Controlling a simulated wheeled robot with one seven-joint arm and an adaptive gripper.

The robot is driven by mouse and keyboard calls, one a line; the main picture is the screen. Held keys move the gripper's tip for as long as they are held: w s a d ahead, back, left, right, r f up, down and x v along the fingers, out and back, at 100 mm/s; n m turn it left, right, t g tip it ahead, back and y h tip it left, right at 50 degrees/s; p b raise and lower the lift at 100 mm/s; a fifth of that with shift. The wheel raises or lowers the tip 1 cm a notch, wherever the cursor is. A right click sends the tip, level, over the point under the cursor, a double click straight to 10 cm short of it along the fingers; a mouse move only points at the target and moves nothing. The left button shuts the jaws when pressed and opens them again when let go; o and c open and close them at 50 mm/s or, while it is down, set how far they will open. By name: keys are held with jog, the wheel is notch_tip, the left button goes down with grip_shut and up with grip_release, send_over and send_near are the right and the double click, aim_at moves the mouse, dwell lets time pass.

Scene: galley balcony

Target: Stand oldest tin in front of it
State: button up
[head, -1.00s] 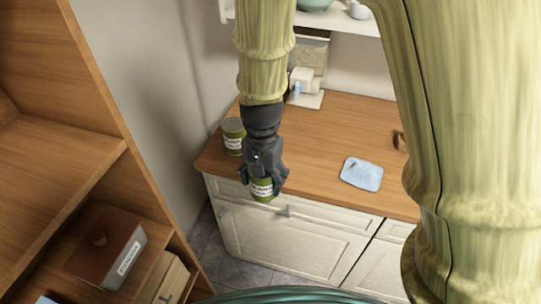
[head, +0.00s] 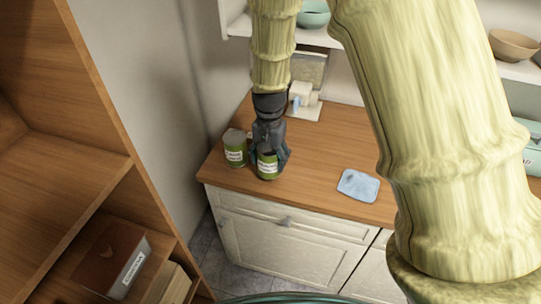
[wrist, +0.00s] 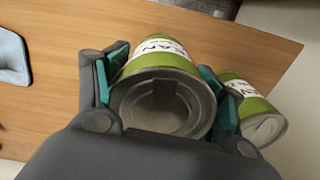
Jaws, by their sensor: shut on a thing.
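My gripper (head: 269,154) is shut on a green tin with a white label (head: 267,169), above the wooden counter's front left part. The held tin looks upright, at or just over the counter top; I cannot tell whether it touches. In the wrist view the held tin (wrist: 160,62) sits between the two teal finger pads. A second green tin with a white label (head: 235,150) stands upright on the counter, just left of the held one; it also shows at the right in the wrist view (wrist: 250,98). A bit of green shows behind it, mostly hidden. Label dates are not readable.
A light blue cloth (head: 358,185) lies on the counter (head: 320,155) to the right. A white device (head: 304,98) stands at the back. A wooden shelf unit (head: 70,175) stands at the left. The counter between gripper and cloth is clear.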

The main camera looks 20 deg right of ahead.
jog(key=shift+w+d, duration=0.35)
jog(key=shift+w, duration=0.4)
jog(key=shift+w+d+f+p, duration=0.15)
jog(key=shift+w+f+p, duration=0.1)
jog(key=shift+f+p, duration=0.25)
jog(key=shift+w+d+f+p, duration=0.15)
jog(key=shift+w+f+p, duration=0.1)
jog(key=shift+f+p, duration=0.2)
jog(key=shift+w+f, duration=0.1)
jog(key=shift+f, duration=0.25)
jog(key=shift+s+f+p, duration=0.2)
jog(key=shift+f+p, duration=0.2)
jog(key=shift+p, duration=0.1)
jog(key=shift+a, duration=0.1)
jog(key=o, duration=1.3)
jog(key=shift+s+f, duration=0.1)
jog(key=o, duration=0.3)
jog(key=shift+o, duration=0.2)
jog(key=shift+w, duration=0.2)
